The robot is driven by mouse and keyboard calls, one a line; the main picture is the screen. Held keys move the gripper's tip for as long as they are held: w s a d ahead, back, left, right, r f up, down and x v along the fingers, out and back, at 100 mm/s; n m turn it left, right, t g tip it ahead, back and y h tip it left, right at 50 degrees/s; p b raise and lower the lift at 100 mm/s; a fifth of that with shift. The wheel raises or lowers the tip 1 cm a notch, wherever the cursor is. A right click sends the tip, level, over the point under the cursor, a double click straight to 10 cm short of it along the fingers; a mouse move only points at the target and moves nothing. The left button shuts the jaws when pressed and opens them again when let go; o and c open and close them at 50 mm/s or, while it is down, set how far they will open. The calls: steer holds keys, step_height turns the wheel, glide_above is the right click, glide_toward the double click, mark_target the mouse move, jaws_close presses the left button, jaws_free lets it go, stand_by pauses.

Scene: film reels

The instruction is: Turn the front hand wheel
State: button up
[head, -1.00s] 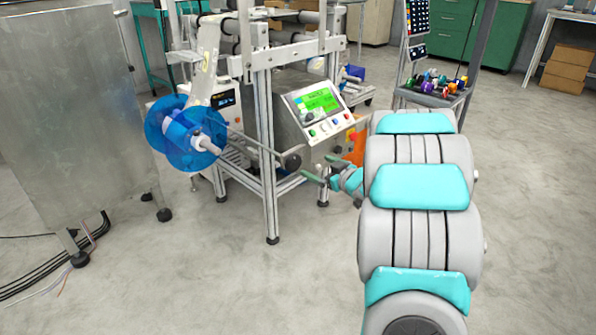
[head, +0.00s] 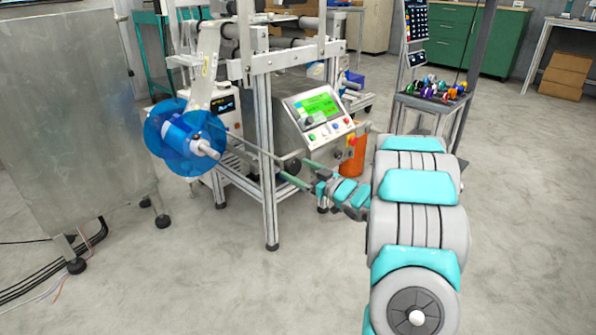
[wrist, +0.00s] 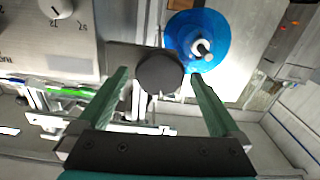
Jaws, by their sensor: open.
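The front hand wheel (head: 291,164) is a small round black wheel on the front of the machine's metal frame, below the green display. In the wrist view the hand wheel (wrist: 159,76) shows its round face between my two green fingertips. My gripper (head: 293,168) is open, with one finger on each side of the wheel in the head view. The wrist view also shows my gripper (wrist: 157,72) spread around the wheel, with a narrow gap on both sides. It holds nothing. How deep the fingertips reach along the wheel is hard to tell.
A blue film reel (head: 185,137) juts out left of the wheel. The control panel (head: 318,112) is just above it, and a frame leg (head: 268,200) stands below. A white numbered dial (wrist: 62,8) is at upper left in the wrist view. The floor in front is clear.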

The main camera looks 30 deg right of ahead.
steer(key=shift+w, duration=0.25)
steer(key=c, duration=1.3)
